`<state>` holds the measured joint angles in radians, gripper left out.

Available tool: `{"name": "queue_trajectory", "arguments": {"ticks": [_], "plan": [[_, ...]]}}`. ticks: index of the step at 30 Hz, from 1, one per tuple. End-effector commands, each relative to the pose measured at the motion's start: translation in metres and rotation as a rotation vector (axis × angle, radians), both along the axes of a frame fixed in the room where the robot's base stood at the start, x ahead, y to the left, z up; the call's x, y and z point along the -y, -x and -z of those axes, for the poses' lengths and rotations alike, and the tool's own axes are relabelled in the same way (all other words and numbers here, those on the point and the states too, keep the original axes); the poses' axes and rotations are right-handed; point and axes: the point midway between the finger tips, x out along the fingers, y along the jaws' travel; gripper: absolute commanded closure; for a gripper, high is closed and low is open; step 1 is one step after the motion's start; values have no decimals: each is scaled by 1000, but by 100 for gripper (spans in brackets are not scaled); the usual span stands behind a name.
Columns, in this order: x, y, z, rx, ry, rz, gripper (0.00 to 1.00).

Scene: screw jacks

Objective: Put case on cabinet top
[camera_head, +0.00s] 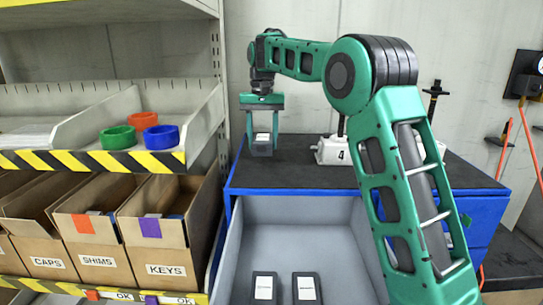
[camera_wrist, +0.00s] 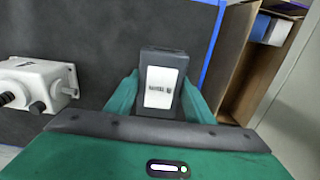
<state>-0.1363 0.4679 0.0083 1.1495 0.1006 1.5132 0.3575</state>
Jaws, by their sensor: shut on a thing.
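My gripper (camera_head: 264,127) is shut on a small dark case (camera_head: 262,149) with a white label. In the wrist view the same case (camera_wrist: 163,65) sits between the two green fingers (camera_wrist: 160,95). The gripper is over the left part of the black cabinet top (camera_head: 300,163), which has blue edges. I cannot tell whether the case touches the top or hangs just above it. Two more dark cases with white labels, a left one (camera_head: 263,287) and a right one (camera_head: 307,289), lie in the open grey drawer (camera_head: 290,215) below.
A white screw jack marked 4 (camera_head: 331,151) stands on the cabinet top right of the case; it also shows at left in the wrist view (camera_wrist: 38,84). A shelf at left holds coloured rings (camera_head: 143,121) and cardboard bins (camera_head: 155,235). My arm hides part of the top.

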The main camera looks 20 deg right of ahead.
Motion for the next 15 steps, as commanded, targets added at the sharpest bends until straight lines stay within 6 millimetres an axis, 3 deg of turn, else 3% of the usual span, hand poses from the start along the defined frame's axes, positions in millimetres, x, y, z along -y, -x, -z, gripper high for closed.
{"name": "queue_trajectory", "arguments": {"ticks": [6, 11, 15], "plan": [[20, -15, 15, 1, -1, -1, 85], [23, -17, 21, 1, 0, -2, 85], [23, -16, 37, -1, 0, -2, 85]]}}
